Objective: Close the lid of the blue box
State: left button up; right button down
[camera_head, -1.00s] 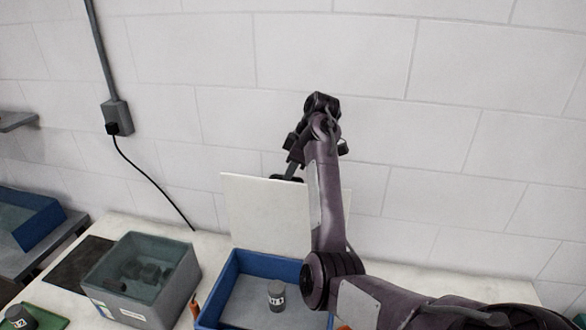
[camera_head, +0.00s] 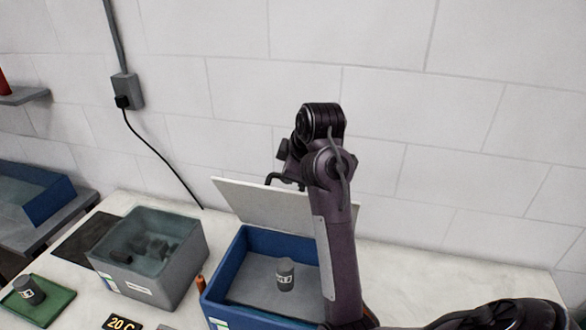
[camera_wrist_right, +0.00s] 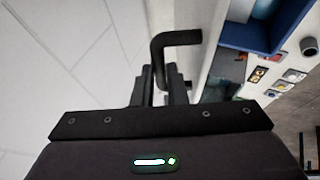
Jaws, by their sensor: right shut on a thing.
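The blue box (camera_head: 228,268) stands on the bench with its top uncovered and a grey cylinder (camera_head: 286,274) inside. Its pale lid (camera_head: 262,203) is raised at the box's rear side and leans forward, apart from the front rim. My right gripper (camera_head: 290,180) is behind the lid's upper edge, partly hidden by my arm. In the right wrist view my right gripper (camera_wrist_right: 164,85) is shut on a black bent bar (camera_wrist_right: 160,55), which looks like a handle on the lid's outer face (camera_wrist_right: 205,50). My left gripper is not in view.
A grey bin (camera_head: 150,280) with dark pieces inside stands left of the box. A green tray (camera_head: 50,303) with a cylinder and a small display (camera_head: 124,323) are nearer the front. An orange-brown item (camera_head: 201,284) lies between bin and box. A white wall is close behind.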

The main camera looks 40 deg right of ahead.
jog(key=shift+s+a, duration=0.1)
dwell(0.3)
jog(key=c, duration=1.5)
grip_release()
jog(key=shift+o, duration=0.2)
